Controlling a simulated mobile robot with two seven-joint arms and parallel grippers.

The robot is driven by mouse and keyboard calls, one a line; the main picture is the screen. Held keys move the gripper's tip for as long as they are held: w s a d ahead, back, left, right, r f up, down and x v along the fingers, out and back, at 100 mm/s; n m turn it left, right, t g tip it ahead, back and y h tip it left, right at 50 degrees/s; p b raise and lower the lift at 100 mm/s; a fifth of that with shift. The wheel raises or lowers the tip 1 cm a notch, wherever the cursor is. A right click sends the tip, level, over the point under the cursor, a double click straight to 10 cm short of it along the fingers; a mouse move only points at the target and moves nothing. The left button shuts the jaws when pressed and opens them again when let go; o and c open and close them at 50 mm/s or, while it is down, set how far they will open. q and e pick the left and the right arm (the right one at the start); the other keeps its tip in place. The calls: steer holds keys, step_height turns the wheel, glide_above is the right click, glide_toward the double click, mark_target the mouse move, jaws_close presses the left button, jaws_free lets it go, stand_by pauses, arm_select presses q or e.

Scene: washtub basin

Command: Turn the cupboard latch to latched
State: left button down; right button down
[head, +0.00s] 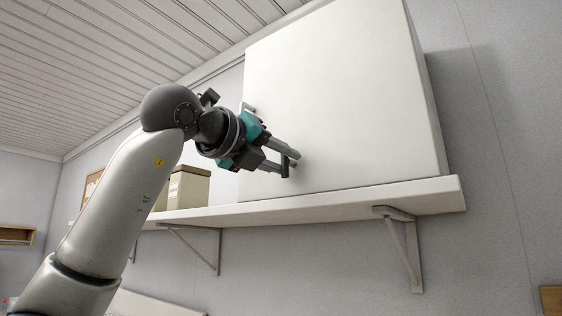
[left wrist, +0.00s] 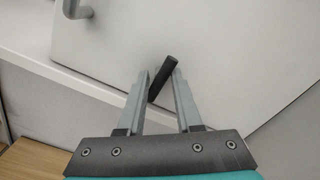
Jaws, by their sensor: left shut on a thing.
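The white cupboard (head: 345,100) stands on a wall shelf, its door closed as far as I can see. In the left wrist view, the cupboard latch (left wrist: 164,76) is a short dark bar on the pale door (left wrist: 220,50), slanting up to the right. My left gripper (head: 293,163) is at the door's lower part. Its fingers (left wrist: 160,84) are shut on the latch, one on each side of it. In the head view the fingers mostly hide the latch. My right gripper is in neither view.
A grey door handle (left wrist: 78,9) shows at the upper left of the left wrist view. The white shelf (head: 350,196) runs under the cupboard on metal brackets (head: 405,245). A beige box (head: 188,187) stands on the shelf behind my left arm.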

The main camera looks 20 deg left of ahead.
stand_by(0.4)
arm_select(q)
steer(key=c, duration=0.8)
jaws_free()
steer(key=shift+c, duration=0.2)
steer(key=b+v, duration=0.3)
steer(key=v, duration=1.2)
